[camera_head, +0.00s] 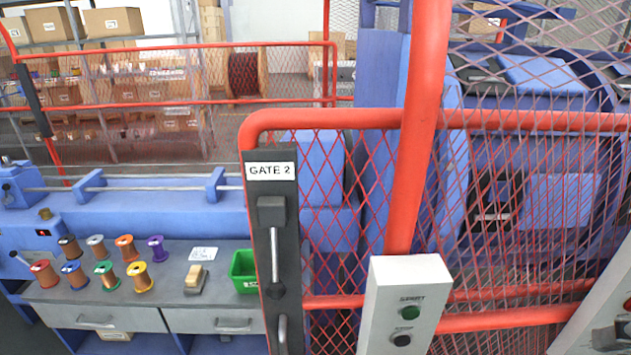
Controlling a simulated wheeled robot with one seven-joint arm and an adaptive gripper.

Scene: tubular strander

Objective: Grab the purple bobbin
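The purple bobbin (157,248) stands on the grey top of a workbench (215,293) at the lower left. It is at the right end of the back row of bobbins, next to an orange bobbin (126,247). It is in full view and looks upright. My gripper does not show in this view.
Several other bobbins, including a yellow one (139,275), stand close by. A brush-like block (195,279), a paper label (203,254) and a green bin (244,270) lie to the right. The red mesh gate (330,180) and a start-stop box (405,305) stand in front at right.

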